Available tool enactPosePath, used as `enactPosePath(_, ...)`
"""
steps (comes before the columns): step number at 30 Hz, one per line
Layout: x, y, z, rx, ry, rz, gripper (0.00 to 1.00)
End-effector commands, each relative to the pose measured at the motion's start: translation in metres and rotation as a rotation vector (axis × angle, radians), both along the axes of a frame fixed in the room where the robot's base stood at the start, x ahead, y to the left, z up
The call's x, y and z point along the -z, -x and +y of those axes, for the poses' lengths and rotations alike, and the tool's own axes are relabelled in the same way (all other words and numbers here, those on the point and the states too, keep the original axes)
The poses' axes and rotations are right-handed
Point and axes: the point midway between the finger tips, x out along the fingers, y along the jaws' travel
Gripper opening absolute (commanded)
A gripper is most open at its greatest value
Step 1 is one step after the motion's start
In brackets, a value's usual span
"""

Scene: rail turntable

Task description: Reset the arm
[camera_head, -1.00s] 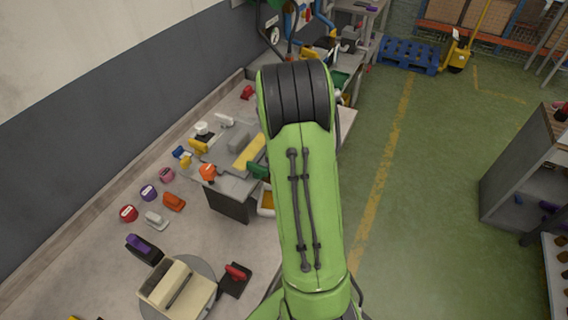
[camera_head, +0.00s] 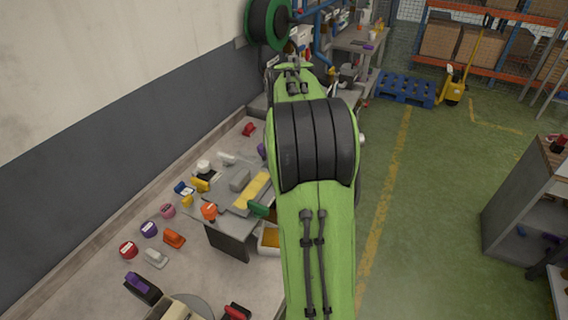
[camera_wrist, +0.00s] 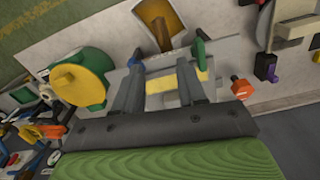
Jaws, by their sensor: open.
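My green arm (camera_head: 317,215) rises through the middle of the head view, with its black ribbed joint near the centre. The far part of the arm points away past that joint, and my gripper cannot be made out there. In the wrist view my gripper (camera_wrist: 160,68) is open, with two grey fingers apart. Nothing is clearly held between them. A yellow strip and part of the workbench show behind the fingers.
The workbench (camera_head: 103,272) on the left carries several small coloured items, including an orange knob (camera_head: 209,211) and a red round piece (camera_head: 129,250). A green reel (camera_head: 268,22) is by the wall. A grey shelf unit (camera_head: 528,205) stands right. Green floor between is clear.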

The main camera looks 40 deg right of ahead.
Motion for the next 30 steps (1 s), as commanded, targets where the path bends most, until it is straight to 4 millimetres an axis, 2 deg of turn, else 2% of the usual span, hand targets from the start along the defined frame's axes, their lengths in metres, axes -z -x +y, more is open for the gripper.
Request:
enactPosePath(8,0.0,0.0,0.0,0.0,0.0,0.0,0.4)
enactPosePath(11,-0.006,0.0,0.01,0.004,0.005,-0.017,0.4)
enactPosePath(14,-0.026,0.007,0.051,0.025,0.014,-0.083,0.4)
enactPosePath(16,-0.041,0.021,0.092,0.051,0.017,-0.149,0.4)
enactPosePath(18,-0.05,0.041,0.132,0.078,0.014,-0.216,0.4)
enactPosePath(21,-0.052,0.078,0.179,0.116,0.002,-0.309,0.4)
enactPosePath(25,-0.04,0.124,0.217,0.159,-0.025,-0.415,0.4)
enactPosePath(27,-0.031,0.142,0.227,0.179,-0.037,-0.455,0.4)
enactPosePath(30,-0.023,0.155,0.233,0.197,-0.05,-0.485,0.4)
